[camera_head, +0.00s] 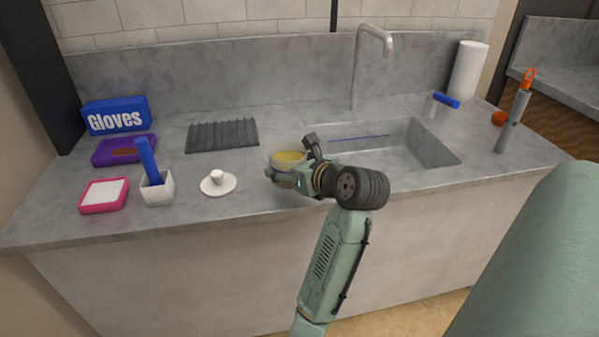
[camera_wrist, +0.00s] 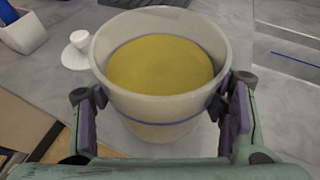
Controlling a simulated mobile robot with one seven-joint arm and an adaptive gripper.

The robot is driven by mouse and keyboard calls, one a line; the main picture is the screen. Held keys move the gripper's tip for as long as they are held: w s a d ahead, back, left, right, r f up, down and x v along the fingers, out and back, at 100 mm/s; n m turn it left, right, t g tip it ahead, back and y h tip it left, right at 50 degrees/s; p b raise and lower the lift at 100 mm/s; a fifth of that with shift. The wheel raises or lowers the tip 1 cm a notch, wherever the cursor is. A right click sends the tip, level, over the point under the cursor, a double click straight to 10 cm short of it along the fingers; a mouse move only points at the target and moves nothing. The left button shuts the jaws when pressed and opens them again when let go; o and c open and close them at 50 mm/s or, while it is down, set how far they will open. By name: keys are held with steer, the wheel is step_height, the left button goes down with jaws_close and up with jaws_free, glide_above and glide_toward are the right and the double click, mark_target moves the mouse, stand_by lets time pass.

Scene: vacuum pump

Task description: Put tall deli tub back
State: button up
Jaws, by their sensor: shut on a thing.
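The tall deli tub (camera_wrist: 160,110) is a pale round tub with yellow content and a thin blue line around it. It fills the middle of the wrist view. In the head view the tub (camera_head: 289,158) shows just left of the sink, partly hidden by my gripper (camera_head: 291,176). In the wrist view my gripper (camera_wrist: 163,112) is shut on the tub, one finger pad on each side. The tub is upright near the counter's front edge. I cannot tell whether its base touches the counter.
Left on the counter (camera_head: 250,202) are a white lid-like disc with a knob (camera_head: 218,182), a white holder (camera_head: 158,189), a pink tray (camera_head: 103,195), a purple tray (camera_head: 112,152) and a gloves box (camera_head: 115,115). A dark ribbed mat (camera_head: 222,135) lies behind. The sink (camera_head: 400,150) is right.

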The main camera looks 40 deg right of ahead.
steer(key=w, duration=0.2)
steer(key=w+d, duration=0.1)
steer(key=w, duration=0.2)
steer(key=w+p, duration=0.1)
steer(key=w, duration=0.1)
steer(key=shift+w+d+f, duration=0.25)
steer(key=shift+d+f, duration=0.1)
steer(key=shift+f, duration=0.05)
steer(key=shift+f+p, duration=0.35)
steer(key=shift+f, duration=1.35)
steer(key=shift+f, duration=0.1)
steer(key=o, duration=1.1)
steer(key=shift+o, duration=0.2)
